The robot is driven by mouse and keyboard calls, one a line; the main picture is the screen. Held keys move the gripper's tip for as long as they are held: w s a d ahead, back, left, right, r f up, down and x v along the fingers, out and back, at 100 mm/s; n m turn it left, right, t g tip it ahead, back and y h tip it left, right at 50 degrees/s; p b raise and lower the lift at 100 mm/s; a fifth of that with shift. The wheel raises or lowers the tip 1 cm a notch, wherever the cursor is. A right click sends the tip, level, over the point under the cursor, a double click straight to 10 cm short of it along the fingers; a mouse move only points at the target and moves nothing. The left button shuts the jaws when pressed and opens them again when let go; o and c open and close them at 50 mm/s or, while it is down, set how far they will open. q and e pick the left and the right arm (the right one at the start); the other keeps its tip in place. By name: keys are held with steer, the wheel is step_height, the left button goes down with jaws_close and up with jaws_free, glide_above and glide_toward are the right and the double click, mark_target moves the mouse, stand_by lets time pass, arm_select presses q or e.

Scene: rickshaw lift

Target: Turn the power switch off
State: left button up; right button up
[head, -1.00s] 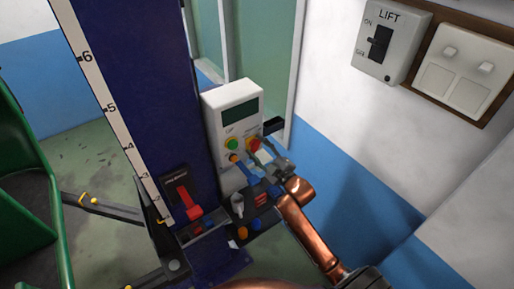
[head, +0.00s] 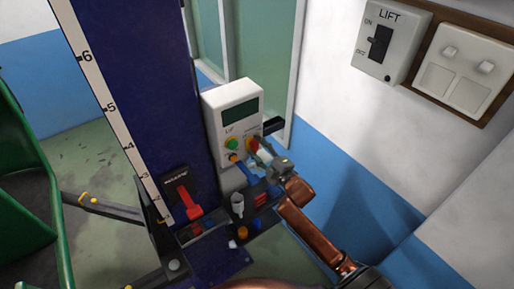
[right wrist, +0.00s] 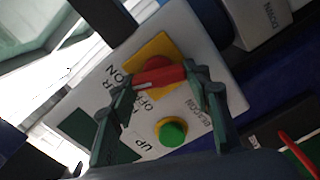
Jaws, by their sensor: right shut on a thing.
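The power switch is a red rotary knob on a yellow square plate (right wrist: 149,60), with ON and OFF lettering beside it, on the white control box (head: 230,98). The knob (right wrist: 160,78) lies between my right gripper's fingers in the right wrist view. My right gripper (right wrist: 163,88) is shut on it, one finger on each side. In the head view my right gripper (head: 263,153) reaches the box's lower right and partly hides the switch. A green button (right wrist: 172,132) marked UP sits beside it. My left gripper is not in view.
A blue lift column (head: 135,80) with a number scale stands left of the box. A red lever (head: 184,198) and a small tray with several tools are below. A grey LIFT wall switch (head: 388,42) is at upper right. A green chair-like shape (head: 25,190) is at left.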

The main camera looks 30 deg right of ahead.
steer(key=n, duration=0.6)
steer(key=shift+f+n, duration=0.25)
steer(key=shift+n, duration=0.05)
steer(key=n, duration=0.6)
steer(key=shift+f, duration=0.1)
stand_by(0.3)
steer(key=o, duration=1.2)
steer(key=shift+c, duration=0.2)
steer(key=s+d, duration=0.1)
steer(key=s, duration=1.1)
